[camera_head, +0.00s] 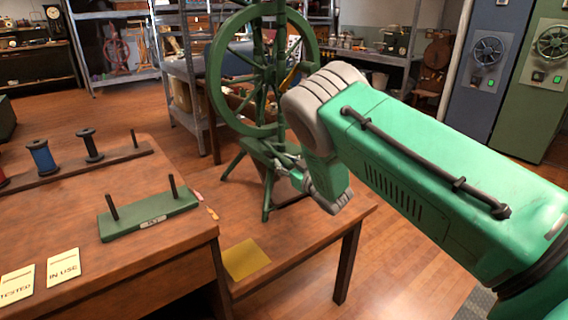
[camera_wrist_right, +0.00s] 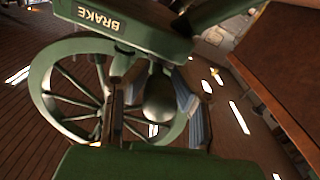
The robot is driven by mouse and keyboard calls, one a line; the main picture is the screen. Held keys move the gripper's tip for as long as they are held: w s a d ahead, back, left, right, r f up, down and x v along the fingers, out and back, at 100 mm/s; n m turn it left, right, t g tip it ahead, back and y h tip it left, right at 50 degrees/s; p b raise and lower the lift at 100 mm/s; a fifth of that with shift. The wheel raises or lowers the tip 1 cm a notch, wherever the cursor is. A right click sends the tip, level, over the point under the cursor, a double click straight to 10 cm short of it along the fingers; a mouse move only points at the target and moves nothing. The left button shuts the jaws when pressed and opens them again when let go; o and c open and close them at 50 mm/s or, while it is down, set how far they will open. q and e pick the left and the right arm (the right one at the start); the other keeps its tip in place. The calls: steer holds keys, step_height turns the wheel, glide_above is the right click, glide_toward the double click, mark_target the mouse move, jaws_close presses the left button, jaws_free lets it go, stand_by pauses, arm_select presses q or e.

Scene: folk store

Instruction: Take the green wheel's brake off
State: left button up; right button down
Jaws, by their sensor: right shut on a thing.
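The green spinning wheel (camera_head: 214,75) stands upright on the lower wooden table, its rim and spokes facing me. My right arm comes in from the right, and my right gripper (camera_head: 284,160) is at the wheel's base, just below the rim. In the right wrist view, a green block lettered BRAKE (camera_wrist_right: 105,22) lies close to the gripper. The right gripper (camera_wrist_right: 157,95) is shut on a rounded dark green knob (camera_wrist_right: 161,100) near that block. The wheel's rim (camera_wrist_right: 45,85) shows behind it. My arm hides part of the wheel's right side. My left gripper is out of view.
On the left wooden table (camera_head: 165,255) stand a green peg stand (camera_head: 150,218), a blue spool (camera_head: 42,158), a dark spool (camera_head: 90,146) and an IN USE card (camera_head: 63,268). A yellow sheet (camera_head: 245,259) lies on the lower table. Shelves and cabinets stand behind.

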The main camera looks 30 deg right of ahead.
mark_target(284, 156)
steer(key=shift+r+p, duration=0.3)
steer(key=shift+p, duration=0.2)
step_height(284, 156, up, 3)
steer(key=g+p, duration=0.5)
steer(key=p, duration=0.5)
steer(key=shift+h+p, duration=0.3)
steer(key=shift+w+r+g+p, duration=0.2)
steer(key=shift+g+p, duration=0.5)
steer(key=shift+p, duration=0.35)
steer(key=c, duration=1.5)
jaws_free()
steer(key=shift+c, duration=0.2)
steer(key=shift+o, duration=1)
steer(key=shift+f, duration=0.1)
steer(key=shift+s, duration=0.1)
